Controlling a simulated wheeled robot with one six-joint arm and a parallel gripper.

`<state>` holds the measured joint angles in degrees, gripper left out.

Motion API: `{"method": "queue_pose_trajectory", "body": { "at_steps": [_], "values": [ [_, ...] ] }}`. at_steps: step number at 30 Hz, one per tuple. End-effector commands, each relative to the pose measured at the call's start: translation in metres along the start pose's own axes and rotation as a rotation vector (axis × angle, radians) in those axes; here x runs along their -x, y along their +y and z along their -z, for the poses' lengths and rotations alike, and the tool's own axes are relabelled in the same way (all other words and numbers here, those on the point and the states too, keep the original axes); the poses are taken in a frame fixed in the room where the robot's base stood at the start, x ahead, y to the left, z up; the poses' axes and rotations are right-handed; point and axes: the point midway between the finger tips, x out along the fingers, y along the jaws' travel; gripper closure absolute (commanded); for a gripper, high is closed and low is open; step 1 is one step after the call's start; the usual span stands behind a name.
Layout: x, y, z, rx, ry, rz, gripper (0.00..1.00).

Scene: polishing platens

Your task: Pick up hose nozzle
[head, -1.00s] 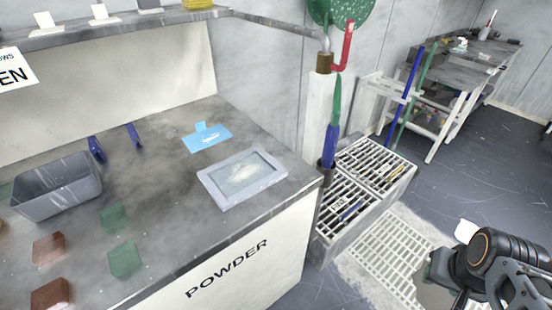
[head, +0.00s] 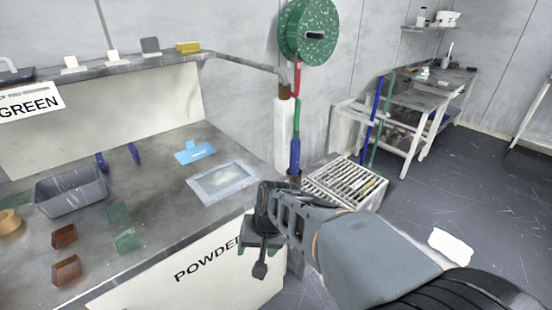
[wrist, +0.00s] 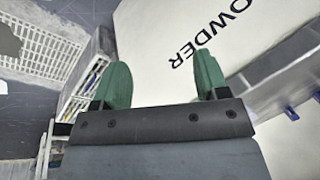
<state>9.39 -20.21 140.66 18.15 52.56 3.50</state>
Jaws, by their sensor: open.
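What looks like the hose nozzle (head: 295,155) hangs upright at the back right corner of the powder counter. It has a blue grip with a green length above it, below a red pipe and the green reel (head: 308,32). Its lower end is close behind my arm in the head view. My gripper (head: 262,250) is open and empty, in front of the POWDER panel, lower and nearer than the nozzle. In the wrist view its two green fingers (wrist: 163,78) are spread apart, with nothing between them. I cannot make out the nozzle in the wrist view.
The counter (head: 160,195) holds a grey bin (head: 72,190), a framed grey tray (head: 222,184) and several coloured blocks. A slatted crate (head: 345,183) stands beside the nozzle. A white bench (head: 410,125) is behind. The floor at right is mostly clear.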

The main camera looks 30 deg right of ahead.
Motion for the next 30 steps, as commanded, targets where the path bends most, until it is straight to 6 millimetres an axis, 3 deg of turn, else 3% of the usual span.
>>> {"method": "queue_pose_trajectory", "body": {
  "at_steps": [1,5,8,12,15,18,22,26,30],
  "values": [
    [0.023,-0.006,0.013,-0.178,-0.041,0.075,0.32],
    [0.049,-0.013,0.057,-0.683,-0.114,0.32,0.32],
    [0.071,-0.002,0.101,-1.068,-0.142,0.518,0.32],
    [0.099,0.039,0.157,-1.549,-0.143,0.786,0.32],
    [0.114,0.079,0.185,-1.824,-0.121,0.958,0.32],
    [0.125,0.117,0.203,-2.033,-0.09,1.101,0.32],
    [0.132,0.155,0.212,-2.207,-0.055,1.231,0.32],
    [0.13,0.171,0.222,-2.285,-0.036,1.296,0.32],
    [0.116,0.169,0.241,-2.305,-0.033,1.313,0.32]
  ]
}}
